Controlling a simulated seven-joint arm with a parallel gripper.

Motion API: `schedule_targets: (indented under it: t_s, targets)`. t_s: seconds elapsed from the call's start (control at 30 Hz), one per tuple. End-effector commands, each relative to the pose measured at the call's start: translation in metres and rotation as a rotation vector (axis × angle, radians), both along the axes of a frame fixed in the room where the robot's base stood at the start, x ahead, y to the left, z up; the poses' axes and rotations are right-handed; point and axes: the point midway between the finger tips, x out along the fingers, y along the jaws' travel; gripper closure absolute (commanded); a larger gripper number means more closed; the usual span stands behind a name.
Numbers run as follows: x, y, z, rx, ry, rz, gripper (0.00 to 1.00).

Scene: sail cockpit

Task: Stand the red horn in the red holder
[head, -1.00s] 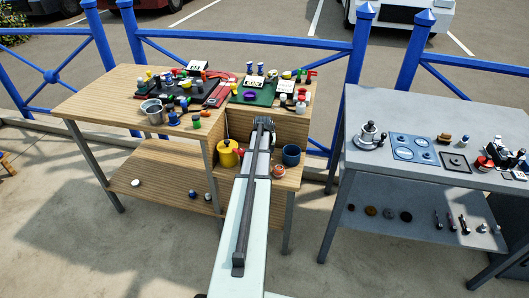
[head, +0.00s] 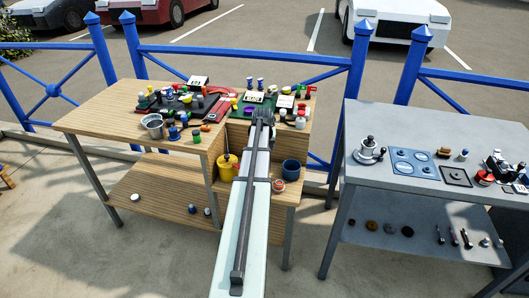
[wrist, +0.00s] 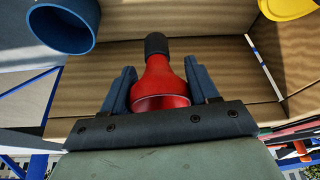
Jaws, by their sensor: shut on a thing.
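In the wrist view the red horn (wrist: 160,84), a flared red bell with a black bulb end, sits between the two fingers of my gripper (wrist: 160,88). The fingers are shut on it, and its wide end faces the palm. In the head view my gripper (head: 263,115) is at the far end of my arm, over the bench by the raised back part. The horn is hidden there. A small red-orange and white object (head: 278,186) stands on the low shelf right of my arm. I cannot tell whether it is the red holder.
A yellow pot (head: 228,168) stands left of my arm, and a blue cup (head: 291,168) stands right of it; the cup also shows in the wrist view (wrist: 62,30). The wooden bench (head: 105,110) holds many small items. A grey table (head: 415,125) stands at right.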

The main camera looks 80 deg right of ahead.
Motion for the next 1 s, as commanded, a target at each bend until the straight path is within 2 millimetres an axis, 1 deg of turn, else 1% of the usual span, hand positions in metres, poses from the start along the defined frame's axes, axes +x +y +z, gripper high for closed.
schedule_targets:
  t_s: [0.17,0.33,0.43,0.57,0.77,0.9,0.97,1.0]
  targets:
    - [0.018,-0.022,0.033,-0.001,-0.004,-0.011,0.75]
    - [0.045,-0.049,0.08,0.001,-0.007,-0.035,0.75]
    - [0.052,-0.072,0.108,0.002,-0.009,-0.064,0.75]
    - [0.039,-0.106,0.133,0.003,-0.007,-0.122,0.75]
    - [0.01,-0.157,0.165,0.002,-0.004,-0.208,0.75]
    - [-0.016,-0.188,0.186,0.0,0.0,-0.269,0.75]
    - [-0.03,-0.2,0.193,0.0,-0.001,-0.294,0.75]
    - [-0.042,-0.205,0.195,-0.001,0.0,-0.31,0.75]
